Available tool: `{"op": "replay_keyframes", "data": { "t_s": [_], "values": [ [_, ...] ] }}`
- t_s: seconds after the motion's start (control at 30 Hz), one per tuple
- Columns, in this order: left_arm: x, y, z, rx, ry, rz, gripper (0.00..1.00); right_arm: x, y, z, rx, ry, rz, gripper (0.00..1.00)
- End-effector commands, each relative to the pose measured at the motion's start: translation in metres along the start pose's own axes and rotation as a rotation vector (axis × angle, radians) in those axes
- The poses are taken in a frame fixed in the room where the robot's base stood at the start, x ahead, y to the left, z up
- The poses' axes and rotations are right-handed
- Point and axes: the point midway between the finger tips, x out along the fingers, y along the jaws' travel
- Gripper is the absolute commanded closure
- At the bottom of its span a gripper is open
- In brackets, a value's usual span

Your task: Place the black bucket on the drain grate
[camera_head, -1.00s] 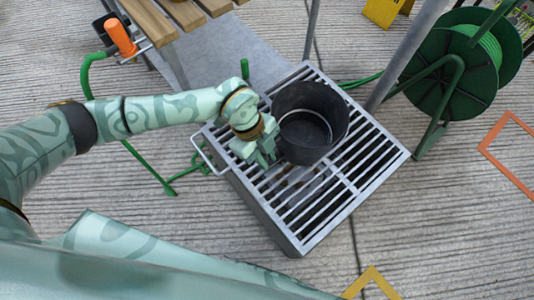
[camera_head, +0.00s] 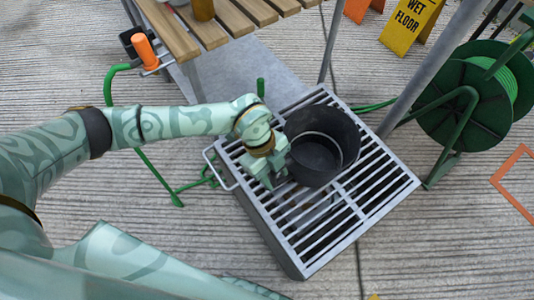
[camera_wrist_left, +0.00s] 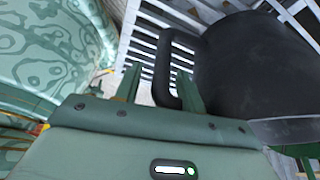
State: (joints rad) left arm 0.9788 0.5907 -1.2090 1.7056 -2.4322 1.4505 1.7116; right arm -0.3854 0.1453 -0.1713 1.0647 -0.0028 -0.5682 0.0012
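The black bucket (camera_head: 338,128) stands upright over the drain grate (camera_head: 352,222), toward its far side; it seems to rest on the bars. A grey bail lies across the bucket's mouth. My left gripper (camera_head: 268,180) is low beside the bucket's left side, above the grate. In the left wrist view the bucket (camera_wrist_left: 240,65) fills the upper right, and a dark loop handle (camera_wrist_left: 160,75) on its side stands between the two fingers of my left gripper (camera_wrist_left: 160,90). The fingers are apart, with gaps to the handle. My right gripper is not in view.
A green hose reel (camera_head: 470,100) is to the right, by a grey post (camera_head: 430,65). A yellow wet-floor sign (camera_head: 408,28) is behind. The grate's near part is clear.

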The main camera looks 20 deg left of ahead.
Motion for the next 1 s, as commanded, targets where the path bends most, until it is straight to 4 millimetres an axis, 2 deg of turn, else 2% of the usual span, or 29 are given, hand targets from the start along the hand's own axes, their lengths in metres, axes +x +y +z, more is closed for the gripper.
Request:
{"op": "replay_keyframes", "data": {
  "t_s": [0.13,0.2,0.3,0.5,0.67,1.0],
  "values": [
    [-0.024,-0.001,-0.002,0.002,-0.004,-0.007,0.6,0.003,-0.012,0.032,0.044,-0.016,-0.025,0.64],
    [-0.051,-0.002,-0.004,0.003,-0.006,-0.013,0.6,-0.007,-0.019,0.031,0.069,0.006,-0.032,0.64],
    [-0.075,-0.001,-0.003,0.002,-0.005,-0.011,0.6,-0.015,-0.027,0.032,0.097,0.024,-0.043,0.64],
    [-0.105,-0.001,-0.002,0.002,-0.003,-0.006,0.6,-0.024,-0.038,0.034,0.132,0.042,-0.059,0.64],
    [-0.112,0.0,-0.001,0.0,-0.001,-0.002,0.6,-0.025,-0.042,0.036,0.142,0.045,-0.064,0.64],
    [-0.111,0.0,0.0,0.001,0.0,-0.001,0.6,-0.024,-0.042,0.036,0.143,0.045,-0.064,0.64]
  ]
}}
